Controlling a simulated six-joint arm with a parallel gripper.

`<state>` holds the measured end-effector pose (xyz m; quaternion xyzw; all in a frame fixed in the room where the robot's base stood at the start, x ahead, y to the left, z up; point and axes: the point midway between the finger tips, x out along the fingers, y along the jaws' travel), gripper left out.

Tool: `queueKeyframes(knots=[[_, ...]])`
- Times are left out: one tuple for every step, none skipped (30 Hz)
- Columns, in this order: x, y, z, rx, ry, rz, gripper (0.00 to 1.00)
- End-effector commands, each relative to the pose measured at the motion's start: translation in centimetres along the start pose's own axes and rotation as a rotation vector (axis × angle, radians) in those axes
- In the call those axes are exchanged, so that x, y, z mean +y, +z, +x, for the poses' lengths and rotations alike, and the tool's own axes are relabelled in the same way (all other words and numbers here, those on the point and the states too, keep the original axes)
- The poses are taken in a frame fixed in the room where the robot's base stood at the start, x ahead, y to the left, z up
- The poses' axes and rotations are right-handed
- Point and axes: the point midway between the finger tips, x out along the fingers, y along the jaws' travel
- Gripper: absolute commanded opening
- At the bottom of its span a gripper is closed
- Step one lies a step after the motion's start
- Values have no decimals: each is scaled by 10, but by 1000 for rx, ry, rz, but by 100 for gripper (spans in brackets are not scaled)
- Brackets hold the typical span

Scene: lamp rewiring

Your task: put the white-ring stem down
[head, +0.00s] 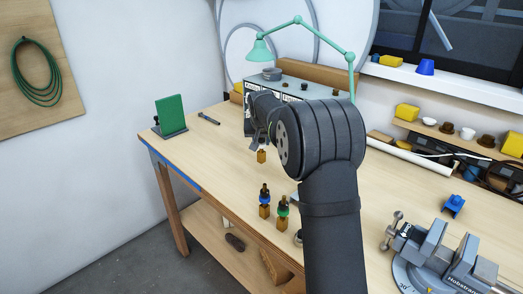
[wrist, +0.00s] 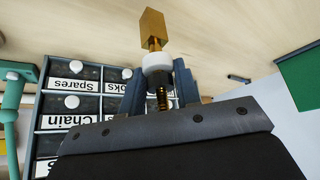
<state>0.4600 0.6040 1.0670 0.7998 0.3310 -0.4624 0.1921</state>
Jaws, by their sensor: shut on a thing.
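My gripper (head: 259,139) is shut on the white-ring stem, over the back middle part of the wooden bench. The stem's brass block (head: 261,156) hangs below the jaws in the head view. In the wrist view the white ring (wrist: 157,63) sits between the fingers (wrist: 160,72), with the brass block (wrist: 152,27) beyond them and a threaded rod (wrist: 162,99) on the near side. Whether the block touches the bench is hard to tell. A blue-ring stem (head: 265,200) and a green-ring stem (head: 282,213) stand upright nearer the front edge.
A labelled drawer cabinet (wrist: 88,92) stands behind my gripper, with a green lamp (head: 259,50) above it. A green panel on a stand (head: 171,115) is at the left. A vise (head: 440,255) is at the right. The bench (head: 210,150) left of the gripper is mostly bare.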

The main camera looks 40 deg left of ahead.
Motion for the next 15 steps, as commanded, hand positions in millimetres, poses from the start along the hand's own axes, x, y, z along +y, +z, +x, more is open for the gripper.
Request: queueKeyframes(knots=[[0, 1, 3, 0, 0, 0, 0], [0, 3, 5, 0, 1, 0, 0], [0, 5, 10, 0, 1, 0, 0], [0, 8, 14, -1, 1, 0, 0], [0, 11, 18, -2, 1, -1, 0], [0, 14, 24, -2, 1, 0, 0], [0, 16, 27, -1, 1, 0, 0], [0, 17, 30, 0, 1, 0, 0], [0, 18, 32, 1, 1, 1, 0], [0, 19, 33, 2, 1, 1, 0], [0, 19, 33, 3, 1, 1, 0], [0, 18, 33, 4, 1, 1, 0], [0, 18, 33, 3, 1, 1, 0], [0, 18, 33, 3, 1, 1, 0], [0, 18, 33, 3, 1, 1, 0]])
